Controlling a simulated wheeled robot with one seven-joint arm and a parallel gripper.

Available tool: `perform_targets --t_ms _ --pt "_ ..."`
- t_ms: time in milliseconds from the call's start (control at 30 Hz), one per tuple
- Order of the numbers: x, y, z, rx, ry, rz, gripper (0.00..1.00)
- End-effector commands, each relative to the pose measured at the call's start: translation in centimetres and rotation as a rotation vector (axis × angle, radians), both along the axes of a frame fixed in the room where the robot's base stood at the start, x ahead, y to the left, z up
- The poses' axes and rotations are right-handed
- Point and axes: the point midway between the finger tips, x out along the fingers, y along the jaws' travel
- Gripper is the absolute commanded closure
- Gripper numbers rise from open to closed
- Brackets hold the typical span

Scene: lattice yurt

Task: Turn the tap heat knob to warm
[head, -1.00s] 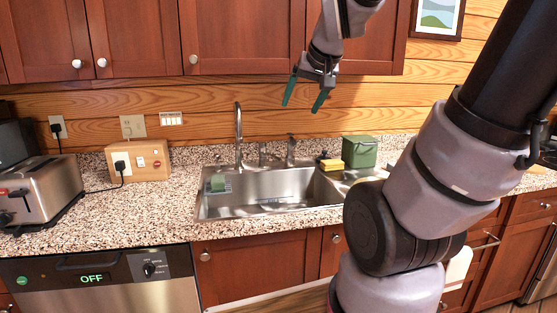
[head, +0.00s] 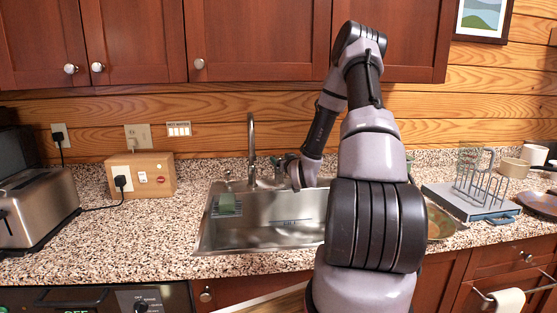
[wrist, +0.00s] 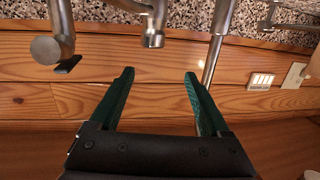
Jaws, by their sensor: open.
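The steel tap spout (head: 251,145) rises behind the sink (head: 262,235); its post also shows in the wrist view (wrist: 217,40). Beside it in the wrist view stand a short steel fitting (wrist: 152,32) in the middle and a thicker one (wrist: 48,46) with a dark flat piece at the left. I cannot tell which is the heat knob or how it is set. My gripper (wrist: 160,75) is open and empty, its teal fingers pointing towards the middle fitting, apart from it. In the head view my arm partly hides the fittings.
A green sponge (head: 228,203) sits in the sink's left side. A toaster (head: 38,207) and a wooden socket box (head: 142,176) stand left on the counter. A dish rack (head: 480,190) stands right. A labelled switch plate (head: 179,129) is on the wall. Cabinets hang above.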

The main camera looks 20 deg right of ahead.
Motion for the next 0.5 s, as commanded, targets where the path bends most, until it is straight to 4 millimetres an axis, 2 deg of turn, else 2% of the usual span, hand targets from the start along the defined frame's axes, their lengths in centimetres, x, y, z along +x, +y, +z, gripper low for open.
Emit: perform_targets --t_ms 33,100,267,367,500 --pt "-0.2 -0.4 -1.4 0.002 -0.022 -0.008 0.19" --pt "-0.4 -0.8 -2.2 -0.003 -0.057 -0.016 0.19" --pt "-0.5 -1.1 -3.0 -0.012 -0.099 -0.024 0.19" --pt "0.2 -1.2 -3.0 -0.015 -0.107 -0.024 0.19" --pt "2.4 -1.4 -2.9 -0.016 -0.108 -0.022 0.19"
